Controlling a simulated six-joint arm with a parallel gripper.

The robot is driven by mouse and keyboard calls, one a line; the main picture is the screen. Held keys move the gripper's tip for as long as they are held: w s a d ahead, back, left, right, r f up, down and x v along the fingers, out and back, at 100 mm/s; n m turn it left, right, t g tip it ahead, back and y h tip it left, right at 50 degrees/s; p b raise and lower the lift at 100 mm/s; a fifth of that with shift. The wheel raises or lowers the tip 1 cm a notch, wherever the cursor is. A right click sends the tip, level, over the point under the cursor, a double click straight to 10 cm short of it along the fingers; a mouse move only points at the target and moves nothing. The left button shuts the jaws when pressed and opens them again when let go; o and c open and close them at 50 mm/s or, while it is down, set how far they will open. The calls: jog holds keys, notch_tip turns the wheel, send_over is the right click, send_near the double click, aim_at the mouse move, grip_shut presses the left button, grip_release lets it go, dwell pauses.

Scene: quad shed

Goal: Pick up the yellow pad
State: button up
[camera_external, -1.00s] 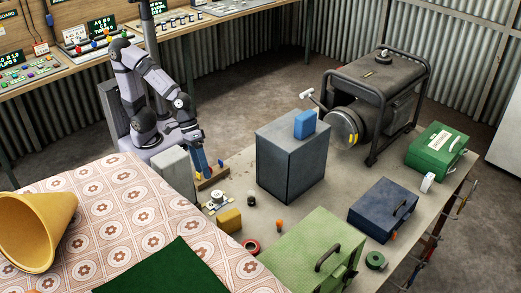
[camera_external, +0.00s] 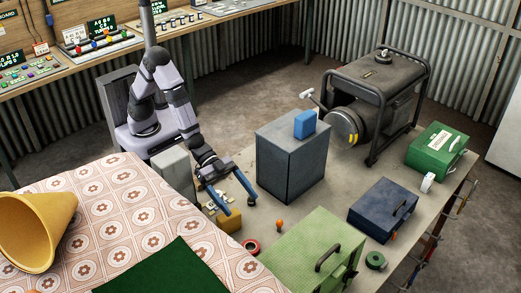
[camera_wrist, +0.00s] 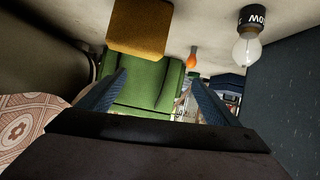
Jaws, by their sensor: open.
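The yellow pad (camera_external: 229,220) is a small yellow block on the workbench, beside the edge of the patterned cloth. It also shows at the top of the wrist view (camera_wrist: 140,30), where the scene looks upside down. My gripper (camera_external: 240,208) is open and empty, with its blue fingers spread and pointing down and forward, just behind the pad. In the wrist view the fingertips (camera_wrist: 157,78) are apart, and the pad lies above them in the picture, offset to the left. I see no contact with the pad.
A tall grey cabinet (camera_external: 291,160) with a blue block (camera_external: 305,124) stands right of my gripper. A white bulb (camera_wrist: 248,45), an orange bulb (camera_external: 280,225), a red tape roll (camera_external: 251,246) and a green case (camera_external: 308,255) are nearby. The patterned cloth (camera_external: 120,215) borders the left.

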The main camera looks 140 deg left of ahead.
aim_at(232, 226)
jog(key=d+m, duration=0.1)
jog(key=d+m+h, duration=0.1)
jog(key=d, duration=0.1)
jog(key=w+d+m+h, duration=0.1)
jog(key=d, duration=0.1)
jog(key=shift+w+f+t, duration=0.1)
jog(key=shift+f+t, duration=0.15)
jog(key=shift+t, duration=0.15)
jog(key=shift+a+f+p, duration=0.1)
jog(key=shift+f+p, duration=0.4)
jog(key=shift+f, duration=1.45)
jog(key=shift+f+p, duration=0.3)
jog(key=shift+f, duration=1.1)
jog(key=shift+x, duration=1.55)
jog(key=shift+f, duration=0.15)
jog(key=shift+c, duration=0.6)
jog(key=c, duration=1)
